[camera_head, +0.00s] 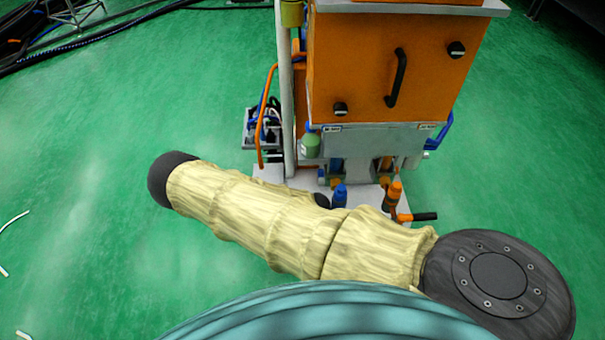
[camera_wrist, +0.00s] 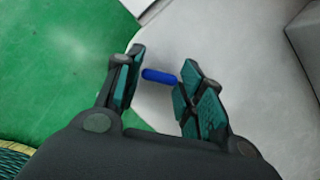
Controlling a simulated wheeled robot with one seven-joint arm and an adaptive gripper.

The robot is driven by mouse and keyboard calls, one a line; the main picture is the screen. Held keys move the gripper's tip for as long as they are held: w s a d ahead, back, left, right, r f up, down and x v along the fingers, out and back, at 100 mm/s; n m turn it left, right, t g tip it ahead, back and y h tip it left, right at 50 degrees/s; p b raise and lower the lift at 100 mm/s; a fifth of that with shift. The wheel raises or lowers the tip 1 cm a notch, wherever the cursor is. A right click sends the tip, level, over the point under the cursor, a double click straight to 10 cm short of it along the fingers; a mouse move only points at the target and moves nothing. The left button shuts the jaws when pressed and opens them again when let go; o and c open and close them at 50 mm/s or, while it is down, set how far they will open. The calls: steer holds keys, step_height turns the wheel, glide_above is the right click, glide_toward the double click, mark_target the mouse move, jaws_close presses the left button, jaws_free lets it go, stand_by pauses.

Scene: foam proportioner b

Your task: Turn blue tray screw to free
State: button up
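In the wrist view a small elongated blue piece, apparently the blue tray screw (camera_wrist: 160,76), shows between the two teal-padded fingers of my gripper (camera_wrist: 162,62). The fingers are apart. The blue piece spans most of the gap, its right end close to the right finger; I cannot tell whether either finger touches it. In the head view a blue upright fitting (camera_head: 340,196) stands at the machine's base just beyond my arm; I cannot tell if it is the same piece. My gripper is mostly hidden behind my arm there.
The orange cabinet (camera_head: 365,70) with a black handle stands on a pale base plate (camera_head: 300,178). An orange fitting (camera_head: 393,195) and a black-gripped lever (camera_head: 424,217) are to the right. A green bottle (camera_head: 310,146) hangs at left.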

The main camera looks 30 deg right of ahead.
steer(key=o, duration=0.3)
steer(key=shift+o, duration=0.2)
steer(key=v, duration=0.7)
steer(key=shift+r, duration=0.25)
steer(key=shift+a, duration=0.1)
